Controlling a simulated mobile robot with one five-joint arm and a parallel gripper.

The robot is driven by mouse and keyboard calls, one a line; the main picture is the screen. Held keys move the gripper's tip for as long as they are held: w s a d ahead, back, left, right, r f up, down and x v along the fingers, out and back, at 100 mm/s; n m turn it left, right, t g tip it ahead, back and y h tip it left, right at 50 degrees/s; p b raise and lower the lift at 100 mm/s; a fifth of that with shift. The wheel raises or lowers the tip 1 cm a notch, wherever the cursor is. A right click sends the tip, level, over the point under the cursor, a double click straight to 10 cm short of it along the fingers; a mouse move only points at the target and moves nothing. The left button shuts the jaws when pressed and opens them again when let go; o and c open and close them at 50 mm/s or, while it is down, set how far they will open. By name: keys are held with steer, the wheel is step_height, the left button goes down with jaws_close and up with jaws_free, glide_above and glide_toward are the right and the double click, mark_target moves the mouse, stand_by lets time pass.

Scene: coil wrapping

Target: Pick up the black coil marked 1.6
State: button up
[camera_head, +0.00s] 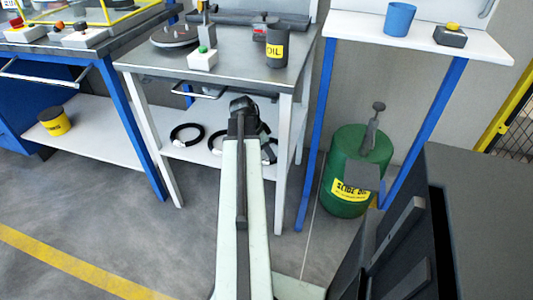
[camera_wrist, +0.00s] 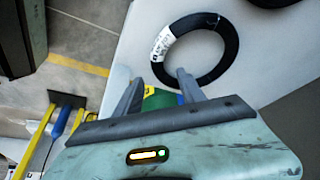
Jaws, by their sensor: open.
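A black coil (camera_wrist: 232,48) with a white label lies on a white shelf in the wrist view, just beyond my gripper (camera_wrist: 158,82). The label's marking is too small to read, so I cannot tell if this is the 1.6 coil. My gripper's two fingers are apart and nothing is between them. The right fingertip is close to the coil's near rim; I cannot tell if they touch. In the head view, black coils lie on the lower shelf, one at left (camera_head: 173,134) and one beside my arm (camera_head: 211,141). Another dark coil (camera_head: 270,147) is partly hidden behind my arm.
The lower shelf (camera_head: 157,119) sits under a grey worktop (camera_head: 150,58) with white legs. A green drum (camera_head: 345,160) stands on the floor right of this table. A yellow container (camera_head: 54,121) is on the left bench's shelf. Another dark round thing (camera_wrist: 272,2) shows at the wrist view's top edge.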

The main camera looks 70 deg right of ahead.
steer(key=b+x, duration=0.5)
steer(key=shift+w+a+f, duration=0.15)
steer(key=shift+a+f, duration=0.15)
steer(key=shift+a, duration=0.05)
steer(key=shift+r, duration=0.2)
jaws_close()
stand_by(0.8)
